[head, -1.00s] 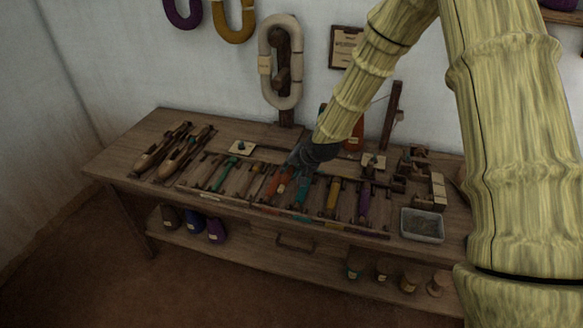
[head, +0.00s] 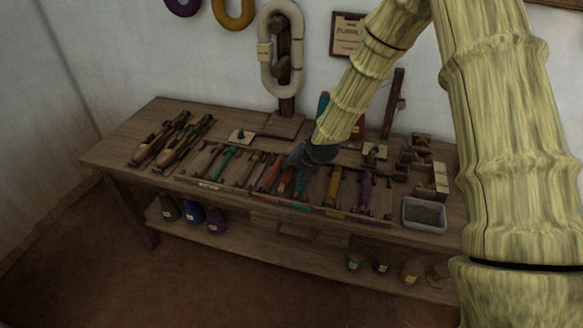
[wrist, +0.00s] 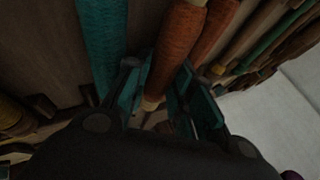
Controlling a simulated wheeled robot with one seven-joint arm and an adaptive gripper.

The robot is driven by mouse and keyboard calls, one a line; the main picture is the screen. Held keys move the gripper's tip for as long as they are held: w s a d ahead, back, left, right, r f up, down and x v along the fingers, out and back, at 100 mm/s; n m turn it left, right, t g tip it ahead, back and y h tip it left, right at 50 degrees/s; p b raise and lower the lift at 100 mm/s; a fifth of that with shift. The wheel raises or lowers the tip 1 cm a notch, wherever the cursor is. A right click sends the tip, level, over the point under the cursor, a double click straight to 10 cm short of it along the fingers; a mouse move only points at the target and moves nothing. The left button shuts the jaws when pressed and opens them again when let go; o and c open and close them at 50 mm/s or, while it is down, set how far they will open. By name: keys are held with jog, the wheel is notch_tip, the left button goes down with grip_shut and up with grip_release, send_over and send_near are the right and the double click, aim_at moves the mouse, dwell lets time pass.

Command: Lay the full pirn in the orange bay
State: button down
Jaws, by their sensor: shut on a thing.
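My gripper (head: 292,163) is over the middle of the rack on the bench. In the wrist view my gripper (wrist: 165,88) is shut on an orange pirn (wrist: 180,45), whose pale tip shows between the fingers. The held pirn (head: 286,181) partly shows below the gripper in the head view. A second orange pirn (wrist: 217,30) lies close beside it; it also shows in the head view (head: 272,173). I cannot tell whether the held pirn touches the rack or which bay is under it. A teal pirn (wrist: 102,40) lies on the other side.
The rack also holds a green pirn (head: 226,160), a yellow one (head: 333,188) and a purple one (head: 366,188). Wooden shuttles (head: 160,146) lie at the left. A grey tray (head: 424,215) and small wooden blocks (head: 440,178) stand at the right.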

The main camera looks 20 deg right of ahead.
aim_at(292, 168)
jog(key=c, duration=1.2)
grip_release()
jog(key=shift+o, duration=0.3)
jog(key=shift+o, duration=1)
jog(key=shift+s+f, duration=0.15)
jog(key=shift+s, duration=0.05)
jog(key=shift+w+r+p, duration=0.2)
jog(key=shift+r+p, duration=2.9)
jog(key=shift+r, duration=1.1)
